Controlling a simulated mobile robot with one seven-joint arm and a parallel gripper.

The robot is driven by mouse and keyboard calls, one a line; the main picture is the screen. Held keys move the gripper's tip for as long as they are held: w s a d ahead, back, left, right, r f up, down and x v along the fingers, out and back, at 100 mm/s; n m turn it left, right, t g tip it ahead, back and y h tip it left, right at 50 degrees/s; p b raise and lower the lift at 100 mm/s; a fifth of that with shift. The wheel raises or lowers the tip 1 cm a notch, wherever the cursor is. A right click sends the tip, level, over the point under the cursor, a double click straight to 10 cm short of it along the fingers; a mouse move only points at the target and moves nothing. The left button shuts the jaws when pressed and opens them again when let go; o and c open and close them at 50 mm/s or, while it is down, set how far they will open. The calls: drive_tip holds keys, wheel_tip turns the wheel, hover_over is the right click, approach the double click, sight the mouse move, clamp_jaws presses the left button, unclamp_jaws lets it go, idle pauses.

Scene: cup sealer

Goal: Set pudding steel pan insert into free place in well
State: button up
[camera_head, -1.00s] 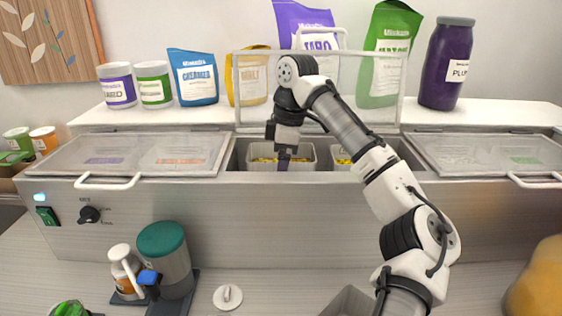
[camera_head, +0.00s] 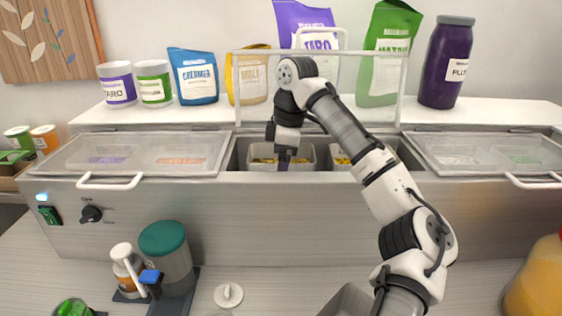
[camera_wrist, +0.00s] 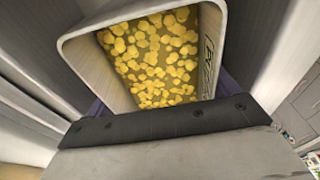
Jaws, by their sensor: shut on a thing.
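The steel pan insert (camera_head: 300,164) with yellow pieces in it is at the open middle section of the well (camera_head: 241,152). My gripper (camera_head: 284,164) points down at its front side in the head view. In the wrist view the pan (camera_wrist: 88,62) lies right against my gripper (camera_wrist: 165,122), which is shut on its near wall. The pan stands between the well's edges, slightly askew in the wrist view. Its underside and the fingertips are hidden, so I cannot tell whether it rests fully in its place.
Another pan (camera_head: 334,150) with yellow contents sits just right, partly behind my arm. A raised clear lid (camera_head: 237,92) stands behind the opening. Closed lids flank it on the left (camera_head: 150,153) and right (camera_head: 478,150). Bags and jars line the shelf (camera_head: 210,115) behind.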

drive_tip(key=shift+r, duration=0.1)
drive_tip(key=o, duration=1.5)
drive_tip(key=r, duration=0.4)
drive_tip(key=d+r, duration=0.1)
drive_tip(key=r, duration=0.4)
drive_tip(key=d+r, duration=0.1)
drive_tip(key=r, duration=0.3)
drive_tip(key=shift+r+p, duration=0.35)
drive_tip(key=shift+s, duration=0.1)
